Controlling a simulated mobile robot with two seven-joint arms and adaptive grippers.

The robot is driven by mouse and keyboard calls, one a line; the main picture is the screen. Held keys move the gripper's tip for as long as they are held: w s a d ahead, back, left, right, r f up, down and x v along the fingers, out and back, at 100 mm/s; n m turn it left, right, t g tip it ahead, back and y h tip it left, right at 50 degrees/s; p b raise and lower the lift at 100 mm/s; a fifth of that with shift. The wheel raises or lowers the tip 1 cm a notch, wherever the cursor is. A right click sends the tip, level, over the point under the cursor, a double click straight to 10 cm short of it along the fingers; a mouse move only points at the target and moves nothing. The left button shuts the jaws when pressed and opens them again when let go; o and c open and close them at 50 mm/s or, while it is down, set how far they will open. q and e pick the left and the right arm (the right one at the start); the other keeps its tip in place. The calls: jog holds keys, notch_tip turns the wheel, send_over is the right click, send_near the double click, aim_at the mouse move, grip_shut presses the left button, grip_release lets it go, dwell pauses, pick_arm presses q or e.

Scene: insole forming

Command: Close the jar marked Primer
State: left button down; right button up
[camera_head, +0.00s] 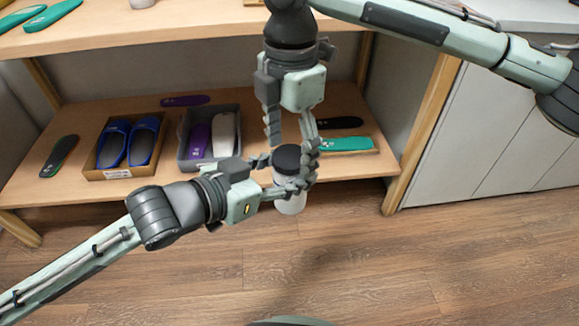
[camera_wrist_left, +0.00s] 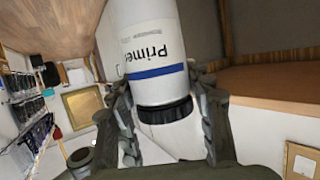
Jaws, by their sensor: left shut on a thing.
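The white jar (camera_wrist_left: 150,40) carries the word Primer and a blue stripe in the left wrist view. In the head view the jar (camera_head: 290,205) stands out in front of the lower shelf, with a black lid (camera_head: 287,157) at its top. I cannot tell how tightly the lid sits. My left gripper (camera_head: 279,176) is shut on the jar, its fingers on either side; they also show in the left wrist view (camera_wrist_left: 165,115). My right gripper (camera_head: 291,143) points down from above, its fingers apart over the lid. Its right finger overlaps the left gripper's fingers in the picture, so contact is unclear.
The lower shelf (camera_head: 235,199) holds a box with blue sandals (camera_head: 128,143), a grey bin (camera_head: 184,164) with insoles, and several loose insoles, including a teal one (camera_head: 345,144). A wooden shelf post (camera_head: 425,135) stands at the right. The floor in front is clear.

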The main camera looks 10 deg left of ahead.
jog(key=shift+r, duration=0.15)
jog(key=shift+r, duration=2.15)
jog(key=shift+c, duration=0.3)
notch_tip(320, 180, up, 4)
jog(key=n, duration=0.3)
jog(key=shift+f, duration=0.25)
jog(key=shift+f, duration=0.1)
jog(key=shift+f, duration=3.95)
